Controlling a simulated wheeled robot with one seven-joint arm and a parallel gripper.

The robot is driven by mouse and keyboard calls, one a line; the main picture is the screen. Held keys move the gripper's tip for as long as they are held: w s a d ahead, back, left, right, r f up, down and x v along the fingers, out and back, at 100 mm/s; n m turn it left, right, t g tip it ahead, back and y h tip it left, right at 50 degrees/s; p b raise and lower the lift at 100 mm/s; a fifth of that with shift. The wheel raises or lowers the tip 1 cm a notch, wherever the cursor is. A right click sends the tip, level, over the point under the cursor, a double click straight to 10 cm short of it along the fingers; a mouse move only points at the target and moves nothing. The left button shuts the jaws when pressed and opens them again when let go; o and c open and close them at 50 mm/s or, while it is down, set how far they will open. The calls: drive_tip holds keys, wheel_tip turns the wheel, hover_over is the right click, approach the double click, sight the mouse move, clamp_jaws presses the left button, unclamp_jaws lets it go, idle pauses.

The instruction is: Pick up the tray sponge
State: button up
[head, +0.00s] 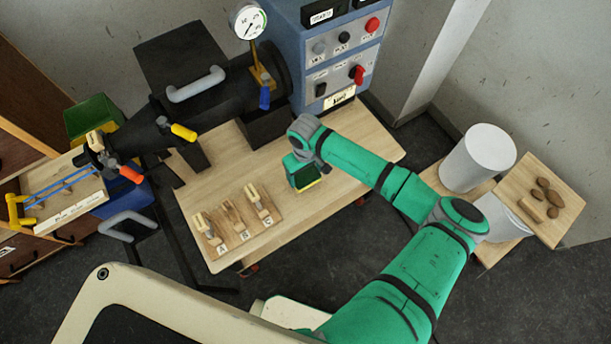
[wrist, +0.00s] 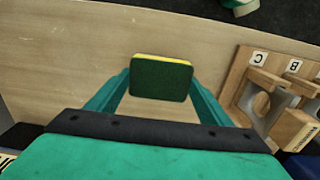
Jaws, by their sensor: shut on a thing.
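The sponge (head: 307,180) has a dark green face and a yellow layer. In the wrist view the sponge (wrist: 161,80) sits between the two green fingers, green face toward the camera, yellow edge along its top. My gripper (wrist: 158,90) is shut on it, one finger at each side. In the head view my gripper (head: 301,168) points down over the right part of the wooden table, with the sponge at its tip. The sponge looks raised off the table top, though the exact gap is hard to tell. Its underside is hidden.
On the wooden table (head: 315,215), a board (head: 237,228) with fixtures labelled A, B and C lies left of my gripper. A blue control box (head: 340,50) and a black machine with a gauge (head: 248,20) stand behind. A white cylinder (head: 478,158) stands at right.

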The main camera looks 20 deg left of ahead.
drive_tip(key=s+d+r, duration=0.4)
drive_tip(key=s+r, duration=0.6)
drive_tip(key=s, duration=0.3)
drive_tip(key=shift+s, duration=0.2)
drive_tip(key=shift+s, duration=0.1)
drive_tip(key=shift+o, duration=0.7)
drive_tip(key=shift+r, duration=0.1)
